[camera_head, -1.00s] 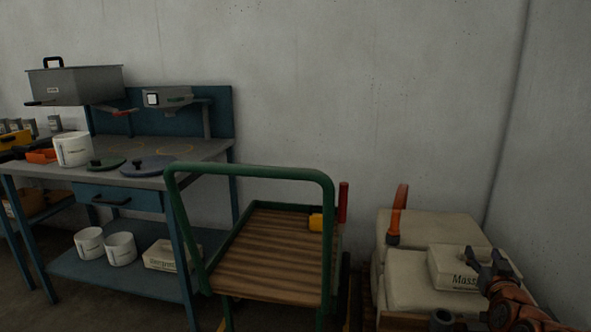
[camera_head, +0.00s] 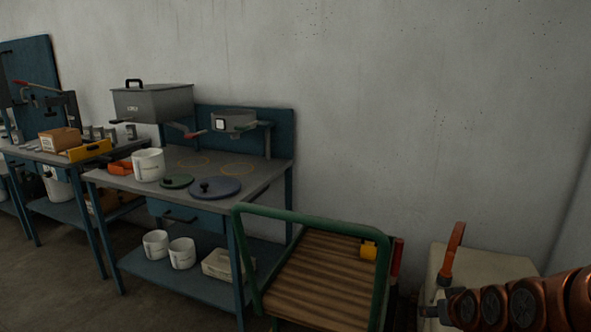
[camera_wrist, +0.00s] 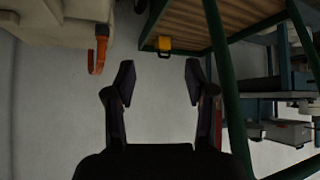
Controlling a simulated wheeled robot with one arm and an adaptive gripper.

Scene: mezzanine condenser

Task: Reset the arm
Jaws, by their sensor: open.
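My gripper (camera_wrist: 158,80) shows in the wrist view with its two dark fingers spread apart and nothing between them. Bare pale wall lies beyond the gap. In the head view my copper-coloured arm reaches in from the lower right edge. The dark end of the arm is at the lower right, in front of the pale sack-like block, and its fingers are not clear there. An orange curved handle (camera_head: 452,254) stands close beside my arm and also shows in the wrist view (camera_wrist: 98,50).
A green-framed cart (camera_head: 310,217) with a slatted wooden deck stands left of my arm; a yellow item (camera_head: 368,250) is at its edge. The wall above is clear.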

